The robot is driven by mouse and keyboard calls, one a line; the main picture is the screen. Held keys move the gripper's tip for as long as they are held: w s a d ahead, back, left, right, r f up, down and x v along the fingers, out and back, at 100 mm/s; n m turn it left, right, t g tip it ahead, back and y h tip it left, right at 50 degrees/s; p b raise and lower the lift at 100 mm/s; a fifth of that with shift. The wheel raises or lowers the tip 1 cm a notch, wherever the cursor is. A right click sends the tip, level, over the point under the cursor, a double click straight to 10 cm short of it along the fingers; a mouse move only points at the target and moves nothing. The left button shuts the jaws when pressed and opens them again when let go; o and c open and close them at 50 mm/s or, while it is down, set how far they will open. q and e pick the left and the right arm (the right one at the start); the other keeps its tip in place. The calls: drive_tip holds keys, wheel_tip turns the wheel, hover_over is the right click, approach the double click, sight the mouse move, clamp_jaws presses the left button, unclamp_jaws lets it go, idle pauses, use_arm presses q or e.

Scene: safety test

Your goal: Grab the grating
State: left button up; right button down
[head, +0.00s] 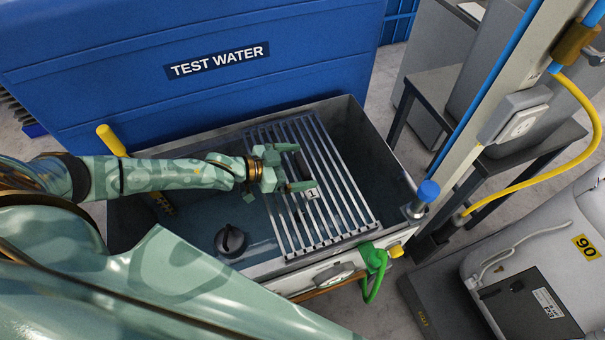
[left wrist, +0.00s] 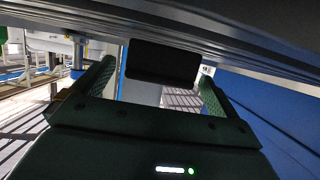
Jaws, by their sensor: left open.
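The grating (head: 345,190) is a metal panel of parallel bars lying across the right part of an open metal tank (head: 398,178). My left gripper (head: 292,168) reaches in from the left over the grating, its fingers spread apart. A dark piece with a small label shows on the grating beside the fingers. In the left wrist view, the two green fingers of my left gripper (left wrist: 152,90) stand apart, and a dark block (left wrist: 162,62) shows between them under grey metal bars. I cannot tell whether the fingers touch it. My right gripper is not in view.
A blue container marked TEST WATER (head: 220,60) stands behind the tank. A yellow handle (head: 111,140) rises at its left, and a black round knob (head: 231,240) sits inside. A green valve (head: 374,260) is on the front. A post with an outlet (head: 515,118) stands right.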

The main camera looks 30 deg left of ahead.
use_arm(q)
drive_tip(key=shift+x, duration=0.75)
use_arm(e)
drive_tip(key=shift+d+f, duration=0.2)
use_arm(q)
drive_tip(key=shift+r, duration=0.1)
drive_tip(key=c, duration=1.6)
drive_tip(key=shift+c, duration=0.2)
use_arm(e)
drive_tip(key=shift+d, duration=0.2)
use_arm(q)
drive_tip(key=shift+w+r, duration=0.1)
drive_tip(key=shift+r, duration=0.05)
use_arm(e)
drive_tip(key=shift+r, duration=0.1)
